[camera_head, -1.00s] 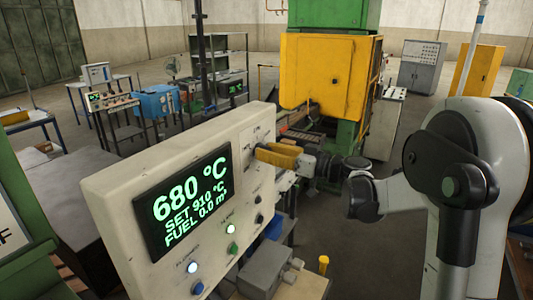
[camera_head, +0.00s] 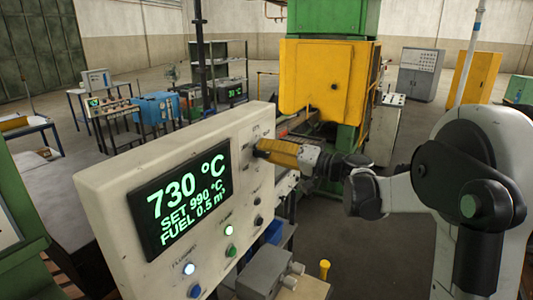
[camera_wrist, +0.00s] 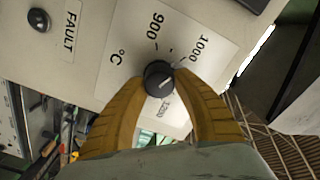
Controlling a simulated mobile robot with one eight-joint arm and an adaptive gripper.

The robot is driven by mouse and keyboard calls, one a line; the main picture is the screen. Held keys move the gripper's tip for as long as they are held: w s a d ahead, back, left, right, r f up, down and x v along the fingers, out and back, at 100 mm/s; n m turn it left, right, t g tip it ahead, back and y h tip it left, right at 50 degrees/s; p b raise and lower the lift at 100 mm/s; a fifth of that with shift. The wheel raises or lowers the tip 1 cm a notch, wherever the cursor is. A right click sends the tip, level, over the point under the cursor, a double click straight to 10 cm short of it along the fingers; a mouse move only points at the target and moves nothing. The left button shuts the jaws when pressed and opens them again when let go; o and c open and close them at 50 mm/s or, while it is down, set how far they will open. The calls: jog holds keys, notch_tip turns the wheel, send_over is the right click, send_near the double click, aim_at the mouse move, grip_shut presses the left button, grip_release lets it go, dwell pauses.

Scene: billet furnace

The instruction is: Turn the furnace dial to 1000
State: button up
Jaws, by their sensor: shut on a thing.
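The furnace dial is a small dark knob (camera_wrist: 159,79) on a white scale plate (camera_wrist: 130,65) marked 900, 1000 and a partly hidden third number. My gripper (camera_wrist: 160,84) has its yellow fingers shut on the knob, one on each side. The knob's pale mark points up and right, toward the 1000 side. In the head view my gripper (camera_head: 262,147) reaches the panel's right side, and its fingers hide the knob. The display (camera_head: 183,208) on the panel reads 730 °C, SET 990 °C, FUEL 0.5.
The cream control panel (camera_head: 110,185) also carries a lit white button (camera_head: 189,268), a green button (camera_head: 231,251) and dark knobs. A FAULT lamp (camera_wrist: 38,19) sits beside the dial. A grey box (camera_head: 265,272) stands below, and a yellow machine (camera_head: 325,75) behind.

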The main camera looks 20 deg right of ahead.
jog(key=shift+m, duration=0.6)
jog(key=o, duration=1.2)
jog(key=v, duration=1.2)
